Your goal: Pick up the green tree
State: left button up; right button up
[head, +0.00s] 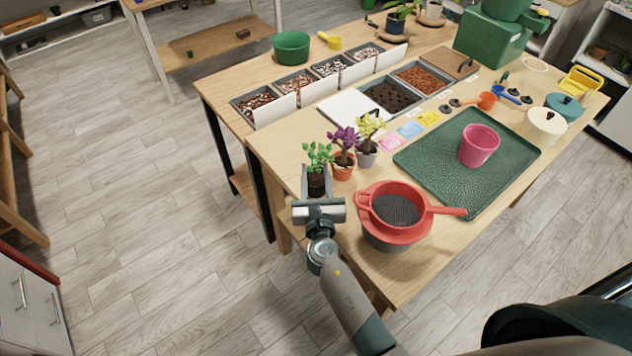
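The green tree (317,155) is a small plant with bright green leaves in a dark pot (316,184). It stands at the near left corner of the wooden table. My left gripper (317,178) is at the table edge, its two fingers spread on either side of the dark pot. A narrow gap seems to show between pot and fingers; the pot's lower part is hidden by the gripper body. A purple-flowered tree (343,140) in an orange pot and a yellow-flowered tree (369,127) in a grey pot stand just right of it. My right gripper is not in view.
A red sieve (421,211) on a grey bowl sits close right of my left gripper. Beyond is a green tray (415,162) with a pink pot (478,146). Soil and pebble bins (390,97) line the back. The floor left of the table is clear.

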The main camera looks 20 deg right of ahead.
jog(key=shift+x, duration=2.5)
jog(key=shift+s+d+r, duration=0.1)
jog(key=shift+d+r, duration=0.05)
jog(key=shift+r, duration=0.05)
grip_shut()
